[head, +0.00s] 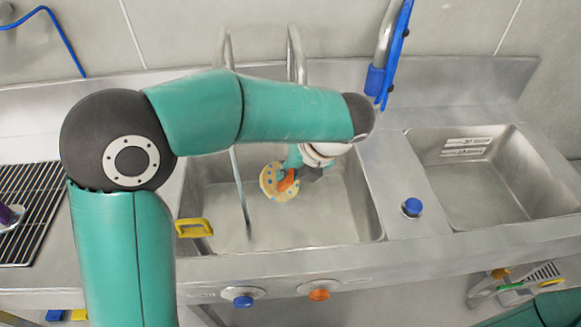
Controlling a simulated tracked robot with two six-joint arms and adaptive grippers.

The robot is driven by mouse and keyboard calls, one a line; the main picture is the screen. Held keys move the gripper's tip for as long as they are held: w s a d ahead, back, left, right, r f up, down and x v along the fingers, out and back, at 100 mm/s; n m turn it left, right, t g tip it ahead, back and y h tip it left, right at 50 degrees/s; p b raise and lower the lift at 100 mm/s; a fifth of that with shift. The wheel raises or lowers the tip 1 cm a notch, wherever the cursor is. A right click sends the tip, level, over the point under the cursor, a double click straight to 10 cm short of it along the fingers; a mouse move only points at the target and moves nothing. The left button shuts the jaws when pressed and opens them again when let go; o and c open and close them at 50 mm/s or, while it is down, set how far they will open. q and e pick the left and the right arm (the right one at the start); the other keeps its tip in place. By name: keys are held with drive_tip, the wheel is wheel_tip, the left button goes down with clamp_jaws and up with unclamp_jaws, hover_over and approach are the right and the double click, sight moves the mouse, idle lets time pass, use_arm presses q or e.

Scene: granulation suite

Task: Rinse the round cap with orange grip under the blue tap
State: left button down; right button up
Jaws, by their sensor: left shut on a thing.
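The round cap (270,181) is a pale yellow disc with blue spots and an orange grip (288,181). My left gripper (293,172) is shut on the orange grip, partly hidden by my own wrist. It holds the cap over the left sink basin (335,215), tilted with its spotted face showing. A thin stream of water (240,190) falls into the basin left of the cap, apart from it. It comes from below the left spout (226,48), partly hidden by my arm. A blue knob (243,300) and an orange knob (319,294) sit on the front panel.
A second spout (296,55) stands right of the first. A pipe with a blue lever (397,50) rises behind the counter. A yellow-handled item (194,228) sits on the basin's front-left edge. A blue button (412,207) lies between the basins. The right basin (490,190) looks empty.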

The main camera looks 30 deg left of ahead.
use_arm(q)
drive_tip(key=shift+s+a, duration=0.15)
drive_tip(key=shift+a, duration=0.4)
drive_tip(key=w+a+f+b, duration=0.1)
drive_tip(key=a+f+b, duration=0.1)
drive_tip(key=a, duration=1.1)
drive_tip(key=shift+w+a+f+b, duration=0.15)
drive_tip(key=shift+w+f+b, duration=0.1)
drive_tip(key=shift+w+b, duration=0.2)
drive_tip(key=shift+s, duration=0.1)
drive_tip(key=shift+w+p, duration=0.6)
drive_tip(key=shift+p, duration=0.1)
drive_tip(key=shift+s, duration=0.1)
